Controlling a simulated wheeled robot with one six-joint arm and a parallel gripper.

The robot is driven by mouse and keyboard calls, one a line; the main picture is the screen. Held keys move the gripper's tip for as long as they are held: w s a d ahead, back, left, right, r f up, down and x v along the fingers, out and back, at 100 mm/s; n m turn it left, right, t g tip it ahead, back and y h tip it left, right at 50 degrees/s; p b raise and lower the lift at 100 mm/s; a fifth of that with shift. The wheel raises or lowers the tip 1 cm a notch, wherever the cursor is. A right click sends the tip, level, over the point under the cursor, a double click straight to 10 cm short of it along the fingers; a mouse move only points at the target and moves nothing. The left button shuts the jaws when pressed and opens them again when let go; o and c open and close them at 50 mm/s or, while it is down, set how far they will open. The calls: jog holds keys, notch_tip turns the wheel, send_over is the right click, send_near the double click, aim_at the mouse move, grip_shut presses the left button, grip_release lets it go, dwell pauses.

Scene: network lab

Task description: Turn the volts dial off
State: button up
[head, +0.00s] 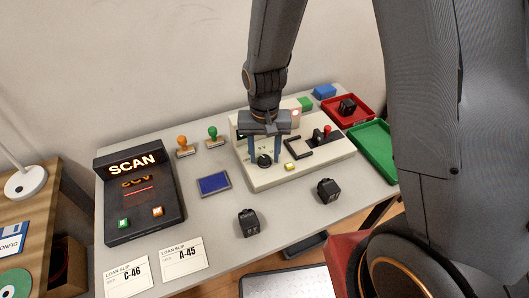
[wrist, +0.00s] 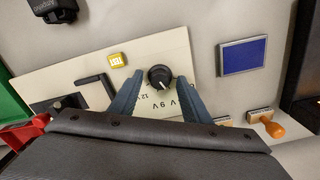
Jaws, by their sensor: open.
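The volts dial is a round black knob (wrist: 160,76) with a white pointer mark, on a cream panel (wrist: 190,50). Printed marks such as "9V" and "12" show beside it in the wrist view. In the head view the dial (head: 264,161) sits near the left front of the cream device (head: 325,166). My gripper (wrist: 160,88) is open, with one blue-grey finger on each side of the dial. It points down at the panel, and in the head view its fingers (head: 264,150) straddle the dial. I cannot tell whether either finger touches it.
On the same panel are a yellow button (head: 290,167), a black lever slot and a red knob (head: 327,128). A blue pad (head: 214,183), stamps (head: 212,134) and black blocks (head: 249,222) stand around the device. A black SCAN unit (head: 135,205) is at left; red and green trays are at right.

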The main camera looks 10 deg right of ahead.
jog(key=c, duration=1)
jog(key=shift+c, duration=0.2)
jog(key=n+p, duration=0.1)
jog(key=n, duration=0.3)
jog(key=shift+n+p, duration=0.55)
jog(key=shift+n, duration=1.55)
jog(key=o, duration=1)
